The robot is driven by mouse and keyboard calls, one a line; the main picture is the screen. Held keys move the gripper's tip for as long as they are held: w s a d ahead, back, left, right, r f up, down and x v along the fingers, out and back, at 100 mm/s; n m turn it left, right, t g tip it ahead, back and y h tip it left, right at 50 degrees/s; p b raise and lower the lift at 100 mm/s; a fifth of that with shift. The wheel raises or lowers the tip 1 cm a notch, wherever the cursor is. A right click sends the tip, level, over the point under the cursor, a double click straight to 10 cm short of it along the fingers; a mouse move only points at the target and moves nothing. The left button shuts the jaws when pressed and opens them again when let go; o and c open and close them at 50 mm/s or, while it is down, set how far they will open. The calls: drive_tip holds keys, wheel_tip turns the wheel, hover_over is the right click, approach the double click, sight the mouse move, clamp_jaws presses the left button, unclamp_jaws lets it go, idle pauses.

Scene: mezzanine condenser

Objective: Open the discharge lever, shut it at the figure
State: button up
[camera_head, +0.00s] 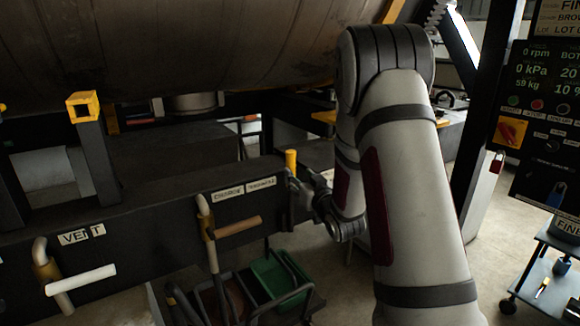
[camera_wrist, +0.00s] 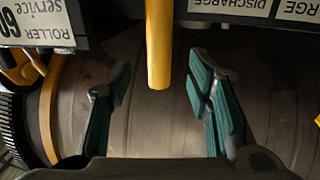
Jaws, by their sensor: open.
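The discharge lever is a yellow upright handle (camera_head: 291,160) at the right end of the dark beam, beside the DISCHARGE label (camera_head: 261,184). In the wrist view the yellow handle (camera_wrist: 159,45) comes down from the top edge, and the label (camera_wrist: 243,5) is upside down. My gripper (camera_head: 308,190) is at the beam's right end, close to the lever, partly hidden by my arm. In the wrist view my gripper (camera_wrist: 153,78) is open, its teal-padded fingers on either side of the handle, with gaps on both sides. A dark panel (camera_head: 545,100) at the right shows figures, including 59 kg.
A wooden-handled lever (camera_head: 238,226) is by the CHARGE label, and a white-handled lever (camera_head: 80,279) is by VENT. A large drum (camera_head: 180,45) hangs above the beam. A green bin (camera_head: 279,278) stands below; a cart (camera_head: 545,275) is at the right.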

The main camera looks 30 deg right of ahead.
sight(293, 168)
drive_tip(key=w, duration=0.2)
drive_tip(key=w+d, duration=0.1)
drive_tip(key=w, duration=0.5)
drive_tip(key=shift+d, duration=0.15)
clamp_jaws()
